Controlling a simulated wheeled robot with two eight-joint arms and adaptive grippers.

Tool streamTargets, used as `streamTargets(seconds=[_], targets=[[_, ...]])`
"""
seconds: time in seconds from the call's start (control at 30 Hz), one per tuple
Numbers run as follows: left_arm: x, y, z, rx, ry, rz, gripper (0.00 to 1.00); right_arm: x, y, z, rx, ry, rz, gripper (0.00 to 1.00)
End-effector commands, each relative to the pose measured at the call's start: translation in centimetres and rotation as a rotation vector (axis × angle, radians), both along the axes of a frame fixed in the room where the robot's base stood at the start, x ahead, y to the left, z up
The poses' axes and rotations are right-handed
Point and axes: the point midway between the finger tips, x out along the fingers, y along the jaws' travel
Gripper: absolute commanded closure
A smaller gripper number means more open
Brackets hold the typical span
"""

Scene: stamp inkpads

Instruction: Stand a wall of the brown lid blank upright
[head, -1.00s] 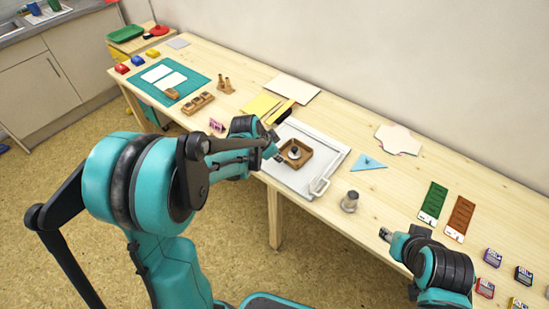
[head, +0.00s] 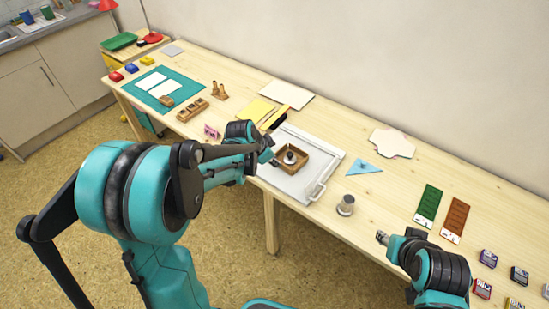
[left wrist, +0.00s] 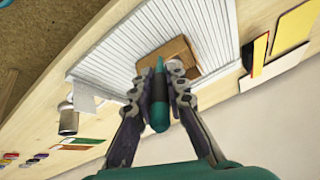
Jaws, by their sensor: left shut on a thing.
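The brown lid blank (head: 293,170) lies on the pale trimmer board (head: 325,160); it looks like a shallow square tray with raised sides. A dark, knobbed weight (head: 289,157) stands inside it. In the left wrist view the brown lid (left wrist: 174,50) is partly hidden behind the fingers. My left gripper (head: 273,160) is at the lid's left side; it also shows in the left wrist view (left wrist: 164,85). It is shut on a slim teal-and-dark tool (left wrist: 159,105); contact with the wall is unclear. My right gripper (head: 381,238) hangs near the front edge; its jaws are too small to judge.
A metal cylinder (head: 345,205) stands right of the board, near the table's front edge. A blue triangle (head: 364,167) lies behind it. Yellow sheets (head: 256,109) lie at the board's back left. Green (head: 428,205) and brown (head: 455,218) strips and several inkpads lie at right.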

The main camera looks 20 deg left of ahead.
Motion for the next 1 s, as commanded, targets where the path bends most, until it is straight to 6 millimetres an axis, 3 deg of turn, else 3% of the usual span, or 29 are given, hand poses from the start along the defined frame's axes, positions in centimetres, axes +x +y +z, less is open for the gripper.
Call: streamTargets(seconds=[0.37,1.0], targets=[[-0.8,0.3,0.9,0.000,0.000,0.000,1.00,0.0,0.0,0.8,0.000,0.000,0.000,0.60],[-1.3,0.5,5.6,0.000,0.000,0.000,1.00,0.0,0.0,4.6,0.000,0.000,0.000,0.60]])
